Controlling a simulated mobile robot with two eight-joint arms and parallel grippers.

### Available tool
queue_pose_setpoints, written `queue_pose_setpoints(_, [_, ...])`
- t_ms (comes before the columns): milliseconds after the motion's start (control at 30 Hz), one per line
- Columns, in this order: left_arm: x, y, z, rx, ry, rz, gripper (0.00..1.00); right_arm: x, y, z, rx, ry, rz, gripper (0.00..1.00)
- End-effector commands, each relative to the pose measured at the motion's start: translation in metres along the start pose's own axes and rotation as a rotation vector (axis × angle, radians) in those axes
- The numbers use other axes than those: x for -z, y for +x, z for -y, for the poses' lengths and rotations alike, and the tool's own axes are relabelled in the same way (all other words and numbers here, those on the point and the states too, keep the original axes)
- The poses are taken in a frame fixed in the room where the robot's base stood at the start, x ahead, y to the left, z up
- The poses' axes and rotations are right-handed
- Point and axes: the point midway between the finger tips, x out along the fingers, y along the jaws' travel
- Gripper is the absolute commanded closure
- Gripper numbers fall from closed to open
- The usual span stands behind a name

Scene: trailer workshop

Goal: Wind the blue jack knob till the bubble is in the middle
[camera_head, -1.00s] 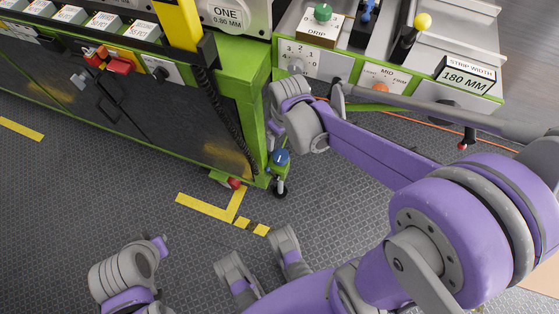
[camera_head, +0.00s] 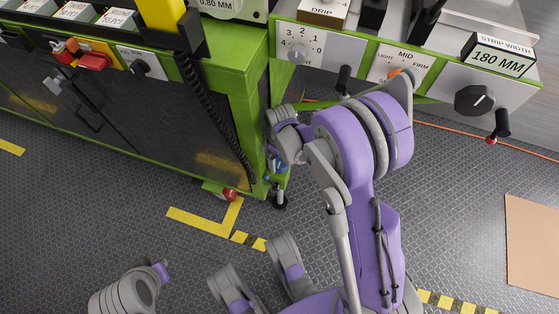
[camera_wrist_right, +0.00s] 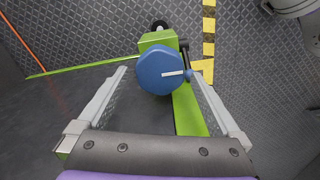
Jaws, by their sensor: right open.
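The fingers are apart, one on each side, with visible gaps; I see no grip on the knob. In the head view, the blue knob (camera_head: 283,168) shows only in part at the foot of the green machine, mostly hidden by my right wrist. I cannot make out a level bubble. My left gripper's fingers are not in view.
The green machine frame (camera_head: 228,72) stands close to my right wrist. A control panel (camera_head: 345,50) with dials and levers is above my arm. A caster (camera_head: 280,202) and a red part (camera_head: 230,195) sit low by the corner. Open floor (camera_head: 90,210) lies to the left.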

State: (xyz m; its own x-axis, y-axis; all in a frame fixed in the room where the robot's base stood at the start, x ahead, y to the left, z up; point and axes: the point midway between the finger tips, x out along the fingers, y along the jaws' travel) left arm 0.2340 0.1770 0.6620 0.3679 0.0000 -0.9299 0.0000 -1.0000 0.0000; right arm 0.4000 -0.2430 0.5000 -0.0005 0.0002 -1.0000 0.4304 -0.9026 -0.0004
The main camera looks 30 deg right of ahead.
Motion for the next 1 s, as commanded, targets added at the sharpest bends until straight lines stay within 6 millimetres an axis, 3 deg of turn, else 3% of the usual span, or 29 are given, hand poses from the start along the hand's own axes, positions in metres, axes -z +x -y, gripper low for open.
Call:
queue_pose_setpoints(200, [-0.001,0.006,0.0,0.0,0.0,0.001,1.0,0.0,0.019,0.0,0.0,0.0,0.0,0.0])
queue_pose_setpoints(500, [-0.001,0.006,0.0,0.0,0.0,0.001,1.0,0.0,0.02,0.0,0.0,0.0,-0.001,0.02])
queue_pose_setpoints(900, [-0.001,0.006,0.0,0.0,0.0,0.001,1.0,0.0,0.02,0.0,0.0,0.0,0.0,0.74])
queue_pose_setpoints(933, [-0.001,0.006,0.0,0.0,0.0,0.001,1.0,0.0,0.02,0.0,0.0,0.0,-0.001,0.78])
queue_pose_setpoints(1000, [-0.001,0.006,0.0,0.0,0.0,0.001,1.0,0.0,0.02,0.0,0.0,-0.001,0.0,0.78])
